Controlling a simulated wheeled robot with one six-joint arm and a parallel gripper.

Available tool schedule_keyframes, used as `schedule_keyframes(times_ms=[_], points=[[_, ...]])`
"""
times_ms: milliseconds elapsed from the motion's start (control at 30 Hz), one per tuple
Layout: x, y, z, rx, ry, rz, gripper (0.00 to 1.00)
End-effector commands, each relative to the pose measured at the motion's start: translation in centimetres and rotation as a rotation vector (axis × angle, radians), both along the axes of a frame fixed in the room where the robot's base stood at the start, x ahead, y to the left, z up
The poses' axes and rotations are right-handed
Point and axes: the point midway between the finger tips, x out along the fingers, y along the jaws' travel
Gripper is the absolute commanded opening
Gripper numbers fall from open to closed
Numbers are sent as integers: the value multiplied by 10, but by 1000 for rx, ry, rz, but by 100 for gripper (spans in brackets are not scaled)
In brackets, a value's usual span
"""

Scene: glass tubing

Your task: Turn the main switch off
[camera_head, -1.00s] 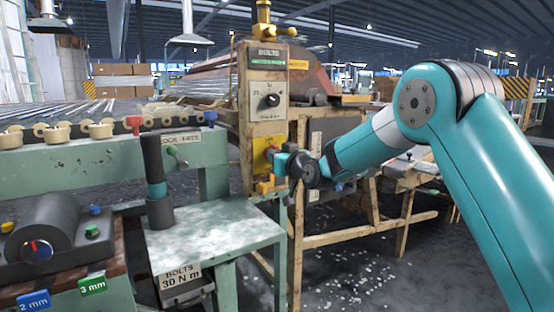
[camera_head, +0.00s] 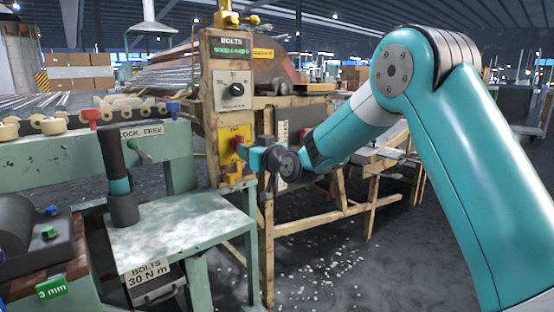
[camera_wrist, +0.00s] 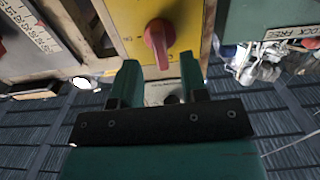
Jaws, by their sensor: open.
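The main switch appears as a red rotary knob (camera_wrist: 159,40) on a yellow plate (camera_wrist: 188,14) in the wrist view. The yellow plate (camera_head: 228,134) also shows low on the worn post in the head view, where my gripper partly hides the knob. My gripper (camera_wrist: 160,72) is open and empty. Its two green fingers point at the plate, with the knob centred ahead between their tips. The knob seems just beyond the fingertips; I cannot tell if they touch it. In the head view my gripper (camera_head: 247,154) is at the post's right side.
A black selector knob (camera_head: 236,89) on a grey plate sits higher on the post. A green bench (camera_head: 180,232) with a dark upright cylinder (camera_head: 120,180) stands left. A wooden-framed table (camera_head: 345,205) stands behind my arm. In the wrist view a ruled scale (camera_wrist: 30,25) is at left.

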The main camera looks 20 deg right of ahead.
Motion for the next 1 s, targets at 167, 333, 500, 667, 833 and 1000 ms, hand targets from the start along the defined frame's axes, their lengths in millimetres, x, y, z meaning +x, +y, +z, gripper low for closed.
schedule_keyframes(times_ms=[167,333,500,667,833,1000], points=[[-45,-17,0,1,2,-5,40],[-85,-30,-2,0,2,-6,40],[-112,-38,-2,0,1,-5,40],[-125,-41,-1,0,1,-2,40],[-127,-42,0,-1,1,-2,40],[-127,-42,0,-1,1,-1,40]])
